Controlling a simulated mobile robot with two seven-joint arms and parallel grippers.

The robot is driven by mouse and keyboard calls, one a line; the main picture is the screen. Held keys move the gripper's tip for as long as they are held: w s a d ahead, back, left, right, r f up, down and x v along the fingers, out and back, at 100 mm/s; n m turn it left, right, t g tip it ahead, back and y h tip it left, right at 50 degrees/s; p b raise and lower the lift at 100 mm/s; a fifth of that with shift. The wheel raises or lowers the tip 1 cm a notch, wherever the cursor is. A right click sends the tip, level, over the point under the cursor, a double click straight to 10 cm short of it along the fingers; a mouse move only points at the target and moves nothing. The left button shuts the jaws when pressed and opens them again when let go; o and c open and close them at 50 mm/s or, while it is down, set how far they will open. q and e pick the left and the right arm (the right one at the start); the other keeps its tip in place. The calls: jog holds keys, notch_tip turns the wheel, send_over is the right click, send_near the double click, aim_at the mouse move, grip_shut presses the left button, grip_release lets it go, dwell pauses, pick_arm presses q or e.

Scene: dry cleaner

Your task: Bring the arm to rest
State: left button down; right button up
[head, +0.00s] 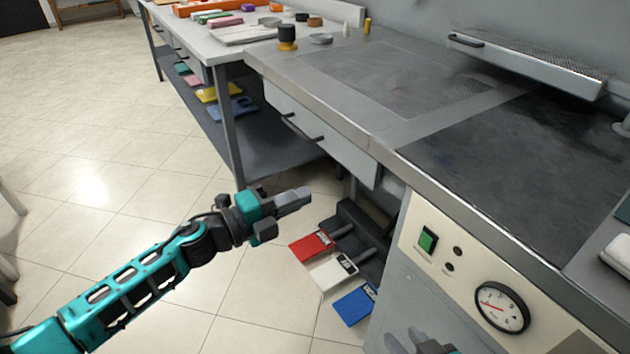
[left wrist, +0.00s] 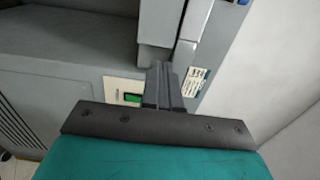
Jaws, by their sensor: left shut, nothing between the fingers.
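My left gripper (head: 294,200) is shut and empty in the head view. It is held in the air in front of the steel work unit, above the floor, with the teal arm reaching in from the lower left. In the left wrist view, the closed fingers (left wrist: 165,80) point at the grey unit, with nothing between them. Part of my right gripper (head: 430,342) shows at the bottom edge of the head view; its finger state is not clear.
A steel counter (head: 385,130) with a drawer handle and a panel with a green switch (head: 428,239) and a gauge (head: 501,307) stands at the right. Red (head: 311,246), white (head: 333,271) and blue (head: 354,304) pedals lie below. Open tiled floor (head: 110,160) is at the left.

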pick_arm(q)
jog(key=shift+s+a, duration=0.15)
pick_arm(e)
jog(key=shift+w+r, duration=0.15)
jog(key=shift+r, duration=0.05)
